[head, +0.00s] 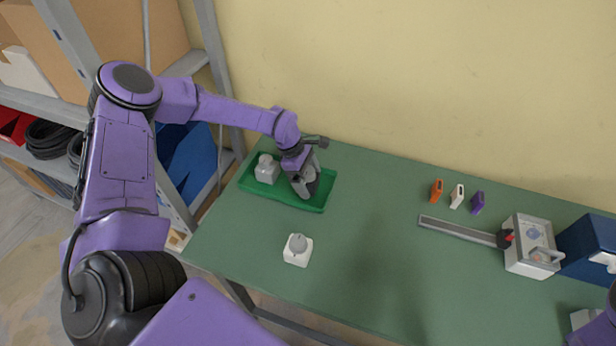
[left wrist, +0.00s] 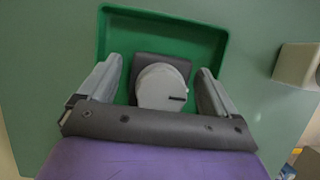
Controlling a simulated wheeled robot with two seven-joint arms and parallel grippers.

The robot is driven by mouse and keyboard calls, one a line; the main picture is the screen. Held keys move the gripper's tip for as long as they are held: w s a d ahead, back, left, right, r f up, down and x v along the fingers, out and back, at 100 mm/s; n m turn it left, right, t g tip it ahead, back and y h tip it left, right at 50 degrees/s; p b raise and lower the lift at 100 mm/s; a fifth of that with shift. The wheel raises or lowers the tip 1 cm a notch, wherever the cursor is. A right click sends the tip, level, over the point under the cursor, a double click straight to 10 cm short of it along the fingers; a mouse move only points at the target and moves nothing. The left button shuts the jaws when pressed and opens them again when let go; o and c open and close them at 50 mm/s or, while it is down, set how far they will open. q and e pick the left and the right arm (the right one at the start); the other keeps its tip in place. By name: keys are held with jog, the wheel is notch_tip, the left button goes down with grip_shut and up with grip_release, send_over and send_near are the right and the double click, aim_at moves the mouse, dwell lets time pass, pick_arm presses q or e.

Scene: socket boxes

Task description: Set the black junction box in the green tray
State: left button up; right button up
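The green tray (head: 259,202) lies on the table at the back left; it also shows in the left wrist view (left wrist: 222,45). The black junction box (left wrist: 150,60), with a round grey cap (left wrist: 162,88), sits within the tray's outline in the left wrist view. My left gripper (head: 304,184) is over the right part of the tray, pointing down. Its fingers (left wrist: 161,72) stand on both sides of the box, with narrow green gaps showing, so it looks open around it. In the head view the gripper mostly hides the box. My right gripper is out of view.
A white box (head: 267,169) stands in the tray's left part. A white box with a grey knob (head: 298,250) stands in front. Orange (head: 437,190), white (head: 457,196) and purple (head: 477,202) pieces, a grey device (head: 532,246) and a blue bin (head: 590,248) are right. The table's middle is clear.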

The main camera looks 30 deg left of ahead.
pick_arm(q)
jog(key=shift+r+p, duration=0.3)
jog(key=shift+p, duration=0.05)
jog(key=b+v, duration=0.2)
jog(key=v, duration=0.9)
jog(key=shift+a+r, duration=0.3)
jog(key=shift+s+f, duration=0.1)
